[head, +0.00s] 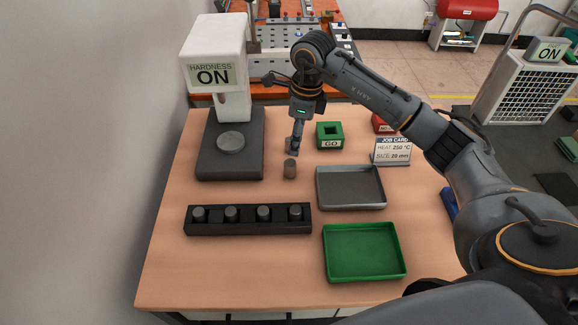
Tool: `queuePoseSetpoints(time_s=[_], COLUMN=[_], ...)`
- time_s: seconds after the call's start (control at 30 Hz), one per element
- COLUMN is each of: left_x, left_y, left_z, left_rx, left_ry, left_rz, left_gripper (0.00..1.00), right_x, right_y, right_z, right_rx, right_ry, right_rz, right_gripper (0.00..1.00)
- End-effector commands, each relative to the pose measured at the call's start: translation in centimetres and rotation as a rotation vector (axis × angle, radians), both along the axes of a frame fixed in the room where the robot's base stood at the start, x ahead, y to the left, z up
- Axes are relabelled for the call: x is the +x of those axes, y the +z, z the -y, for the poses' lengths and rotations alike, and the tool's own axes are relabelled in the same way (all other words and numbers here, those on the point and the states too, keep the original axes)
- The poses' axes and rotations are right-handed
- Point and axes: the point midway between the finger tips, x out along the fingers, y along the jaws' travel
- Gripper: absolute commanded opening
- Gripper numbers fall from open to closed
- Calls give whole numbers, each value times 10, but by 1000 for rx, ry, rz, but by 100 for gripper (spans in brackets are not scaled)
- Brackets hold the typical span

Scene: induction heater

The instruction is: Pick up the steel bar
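A small grey shape at the fingertips is too small to make out, so I cannot tell whether the fingers are open or hold something. More short grey bars (231,213) stand in a row in the black rack (248,231) at the front left. My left gripper is not in view.
A hardness tester (228,90) reading ON stands at the back left. A green GO block (330,135), a job card (391,152), a grey tray (350,205) and a green tray (364,278) are to the right. The table's front left is clear.

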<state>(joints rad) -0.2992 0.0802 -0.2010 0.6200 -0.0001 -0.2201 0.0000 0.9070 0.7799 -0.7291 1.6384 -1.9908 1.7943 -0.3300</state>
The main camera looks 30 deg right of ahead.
Motion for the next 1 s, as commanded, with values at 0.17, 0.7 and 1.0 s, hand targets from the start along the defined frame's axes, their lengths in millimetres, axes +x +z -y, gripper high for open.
queuePoseSetpoints(time_s=[0.17, 0.7, 1.0], left_x=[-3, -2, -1], left_y=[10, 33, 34], left_z=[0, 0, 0], left_rx=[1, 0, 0], left_ry=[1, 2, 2], left_rz=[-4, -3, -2], left_gripper=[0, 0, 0], right_x=[2, 13, 15], right_y=[-35, -95, -110], right_z=[-5, -10, -10], right_rx=[4, 7, 6], right_ry=[1, 1, 2], right_rz=[-5, -4, 2], right_gripper=[58, 58, 58])
